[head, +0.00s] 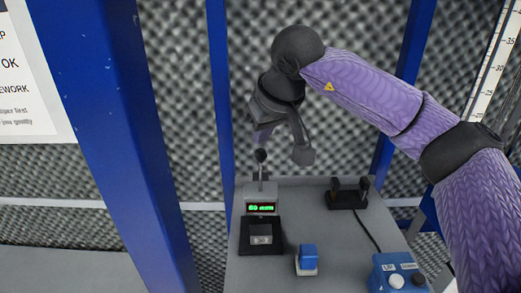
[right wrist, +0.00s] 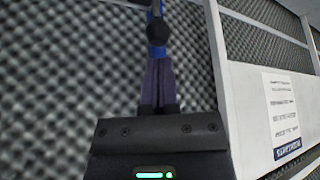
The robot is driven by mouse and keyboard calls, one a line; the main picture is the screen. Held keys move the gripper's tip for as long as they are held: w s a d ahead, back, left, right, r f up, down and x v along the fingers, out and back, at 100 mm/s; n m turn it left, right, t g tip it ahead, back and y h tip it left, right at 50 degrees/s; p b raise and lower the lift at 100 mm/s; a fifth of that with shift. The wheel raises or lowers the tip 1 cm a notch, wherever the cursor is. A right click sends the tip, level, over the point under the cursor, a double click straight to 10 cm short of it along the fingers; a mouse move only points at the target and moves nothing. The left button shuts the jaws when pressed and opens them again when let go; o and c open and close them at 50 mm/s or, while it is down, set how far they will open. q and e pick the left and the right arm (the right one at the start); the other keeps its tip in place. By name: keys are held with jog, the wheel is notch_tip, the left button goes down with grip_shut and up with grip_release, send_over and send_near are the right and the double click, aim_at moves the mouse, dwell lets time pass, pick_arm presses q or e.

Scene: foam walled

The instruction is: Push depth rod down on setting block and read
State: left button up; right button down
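The depth gauge (head: 261,208) has a lit green display and stands at the back left of the grey bench. A thin rod with a round black knob (head: 260,156) rises from it; the knob also shows in the right wrist view (right wrist: 157,33). A black base with a grey block (head: 261,234) sits in front of the display. My right gripper (head: 262,137) hangs just above the knob, its purple fingers pointing down. In the right wrist view its fingers (right wrist: 158,65) lie together with nothing between them. Contact with the knob cannot be told. My left gripper is out of view.
A black two-post holder (head: 347,198) stands at the back right of the bench (head: 338,240). A blue-topped block (head: 307,257) is near the front middle. A blue button box (head: 398,275) is at the front right. Blue posts (head: 110,130) flank the bench.

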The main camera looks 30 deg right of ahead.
aim_at(263, 152)
jog(key=shift+f+b, duration=1.6)
jog(key=shift+f, duration=0.55)
jog(key=shift+r, duration=0.1)
notch_tip(263, 152, up, 5)
jog(key=p, duration=0.5)
